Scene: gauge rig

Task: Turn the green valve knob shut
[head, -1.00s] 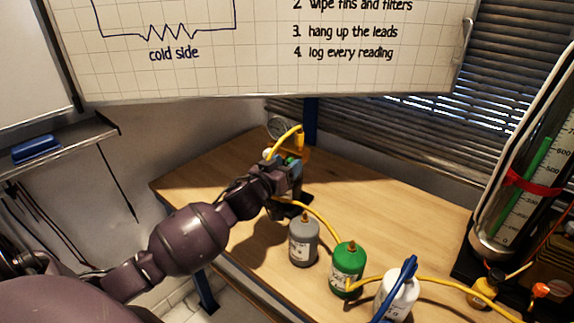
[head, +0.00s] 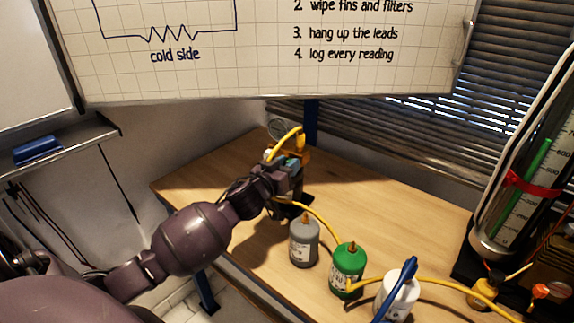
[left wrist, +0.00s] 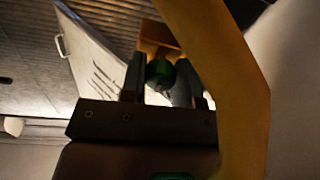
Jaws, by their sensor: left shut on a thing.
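The green valve knob (left wrist: 160,74) shows dark green in the left wrist view, between the two fingers of my left gripper (left wrist: 160,88). The gripper is shut on it. A yellow-orange block (left wrist: 157,38) stands just behind the knob. In the head view my left gripper (head: 292,170) is at the small rig at the back left of the table, and it hides the knob there. A yellow hose (head: 284,142) arches over the rig; a thick yellow band crosses the right of the wrist view, close to the camera. My right gripper is not in view.
Grey (head: 304,243), green (head: 347,270) and white (head: 398,296) bottles stand along the front of the wooden table (head: 372,207). A yellow hose runs among them. A tall glass cylinder (head: 515,185) stands at the right. The table's middle is clear.

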